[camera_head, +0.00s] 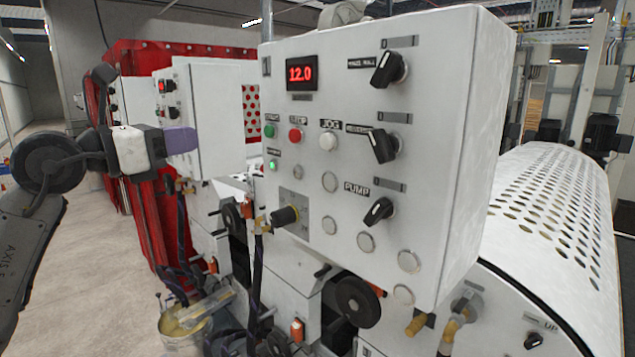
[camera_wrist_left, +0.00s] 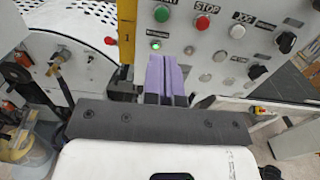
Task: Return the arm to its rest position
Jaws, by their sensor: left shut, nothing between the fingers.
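My left gripper (camera_head: 181,140) is at the left of the head view, its arm coming in from the left edge. Its purple fingers are together with nothing between them. They stand apart from the large white control panel (camera_head: 345,70), to the left of it. In the left wrist view the closed purple fingers (camera_wrist_left: 166,78) point toward the panel face (camera_wrist_left: 215,50), below the green and red buttons. Whether they touch anything is not clear there. My right gripper is not in view.
The panel carries a red 12.0 display (camera_head: 301,73), several black knobs and a lit green lamp (camera_head: 272,165). A smaller white box (camera_head: 205,110) stands behind my gripper. A metal bucket (camera_head: 183,330) is low down. Open floor (camera_head: 75,265) lies at left.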

